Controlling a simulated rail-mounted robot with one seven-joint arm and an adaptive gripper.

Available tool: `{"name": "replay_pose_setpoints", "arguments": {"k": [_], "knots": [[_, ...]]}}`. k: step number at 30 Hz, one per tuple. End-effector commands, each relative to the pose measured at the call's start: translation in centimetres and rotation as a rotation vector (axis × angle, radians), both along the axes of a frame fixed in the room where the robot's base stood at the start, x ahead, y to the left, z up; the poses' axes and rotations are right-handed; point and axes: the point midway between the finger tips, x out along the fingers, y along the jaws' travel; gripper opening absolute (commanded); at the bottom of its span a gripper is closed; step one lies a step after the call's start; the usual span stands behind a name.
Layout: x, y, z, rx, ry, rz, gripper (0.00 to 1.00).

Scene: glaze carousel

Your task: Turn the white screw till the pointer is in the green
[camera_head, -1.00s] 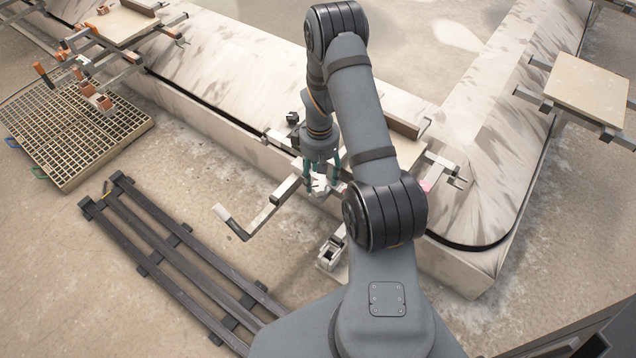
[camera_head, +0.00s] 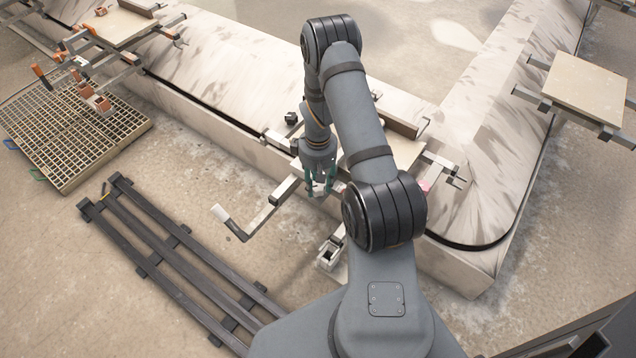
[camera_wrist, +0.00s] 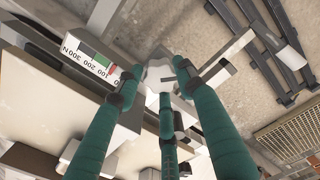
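The white screw (camera_wrist: 158,76) has a lobed head and shows between the fingertips in the wrist view. My gripper (camera_wrist: 158,80) has three teal fingers standing apart around the screw head. A small gap shows beside the left finger; contact of the others is unclear. In the head view my gripper (camera_head: 320,188) is over the clamp by the carousel edge, and its fingers largely hide the screw. A white scale plate (camera_wrist: 85,57) marked 0 to 300 N, with red and green bands, lies left of the screw. I cannot make out where the pointer stands.
A clamp arm with a pale grip (camera_head: 221,213) sticks out toward the floor. A dark slatted rack (camera_head: 170,255) lies below it, and a floor grating (camera_head: 70,130) is at left. A board on brackets (camera_head: 588,88) stands at right.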

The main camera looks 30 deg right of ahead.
Motion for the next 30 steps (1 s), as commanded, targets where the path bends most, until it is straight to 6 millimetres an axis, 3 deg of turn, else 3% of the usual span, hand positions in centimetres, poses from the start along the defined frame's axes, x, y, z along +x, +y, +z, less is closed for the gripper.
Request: {"name": "replay_pose_setpoints", "arguments": {"k": [12, 20, 30], "knots": [[-0.2, 0.03, -0.04, 0.002, 0.005, -0.002, 0.11], [-0.26, 0.02, -0.14, 0.001, 0.007, -0.038, 0.1], [-0.32, 0.09, -0.35, 0.001, 0.007, -0.253, 0.1]]}}
